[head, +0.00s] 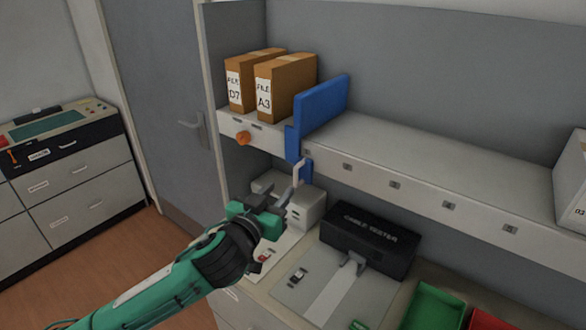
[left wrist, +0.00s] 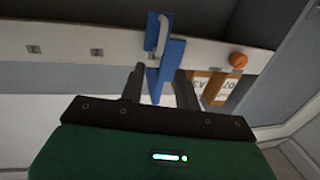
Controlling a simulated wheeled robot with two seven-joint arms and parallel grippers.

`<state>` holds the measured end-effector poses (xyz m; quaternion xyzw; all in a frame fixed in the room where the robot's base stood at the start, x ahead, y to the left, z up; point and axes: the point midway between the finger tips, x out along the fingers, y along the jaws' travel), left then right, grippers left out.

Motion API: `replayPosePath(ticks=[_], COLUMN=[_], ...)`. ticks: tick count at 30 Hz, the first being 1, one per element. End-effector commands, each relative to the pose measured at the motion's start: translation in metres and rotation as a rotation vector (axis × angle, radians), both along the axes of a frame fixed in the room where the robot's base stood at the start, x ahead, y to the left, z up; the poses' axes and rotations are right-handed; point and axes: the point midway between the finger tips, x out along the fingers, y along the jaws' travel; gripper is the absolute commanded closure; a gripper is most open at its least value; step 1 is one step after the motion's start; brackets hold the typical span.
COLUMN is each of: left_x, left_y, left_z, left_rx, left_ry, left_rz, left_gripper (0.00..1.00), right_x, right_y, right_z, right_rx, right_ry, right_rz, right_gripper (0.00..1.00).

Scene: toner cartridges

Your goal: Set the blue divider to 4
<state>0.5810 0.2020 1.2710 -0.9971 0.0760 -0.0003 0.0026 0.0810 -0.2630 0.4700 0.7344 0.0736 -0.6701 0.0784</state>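The blue divider (head: 322,103) stands upright on the shelf, just right of two brown file boxes. Its blue front part hangs over the shelf's front edge and carries a pale handle (head: 299,172). In the left wrist view the divider (left wrist: 170,62) and handle (left wrist: 162,35) lie beyond my fingers. My left gripper (head: 279,198) is below and in front of the handle, apart from it. In the left wrist view the gripper (left wrist: 160,78) is open, with nothing between its fingers. My right gripper is out of view.
File boxes D7 (head: 237,85) and A3 (head: 282,90) stand left, above an orange knob (head: 243,138). The shelf right of the divider is clear up to a white box (head: 573,180). A black cable tester (head: 368,238) stands below.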

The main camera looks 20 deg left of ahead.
Motion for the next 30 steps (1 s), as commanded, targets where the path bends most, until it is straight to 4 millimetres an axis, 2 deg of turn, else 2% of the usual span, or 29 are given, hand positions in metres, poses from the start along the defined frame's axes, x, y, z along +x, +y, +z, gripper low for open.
replayPosePath(ticks=[1,6,12,18,26,27,30], left_x=[0.011,0.043,0.069,0.08,0.081,0.081,0.081], left_y=[-0.002,-0.006,-0.01,-0.012,-0.012,-0.012,-0.012], left_z=[0.005,0.004,0.002,0.0,0.0,0.0,0.0], left_rx=[0.002,0.002,0.001,0.001,0.001,0.001,0.001], left_ry=[0.0,0.0,0.0,0.001,0.0,0.0,0.0], left_rz=[0.001,0.002,0.0,0.001,0.0,0.0,0.0], left_gripper=[0.67,0.67,0.67,0.67,0.67,0.69,0.89], right_x=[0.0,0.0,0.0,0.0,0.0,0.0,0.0], right_y=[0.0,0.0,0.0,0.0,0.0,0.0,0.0], right_z=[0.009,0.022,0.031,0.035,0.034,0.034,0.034], right_rx=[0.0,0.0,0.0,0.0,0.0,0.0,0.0], right_ry=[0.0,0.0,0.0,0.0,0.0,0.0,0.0], right_rz=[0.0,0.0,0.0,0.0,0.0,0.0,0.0], right_gripper=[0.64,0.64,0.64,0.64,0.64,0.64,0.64])
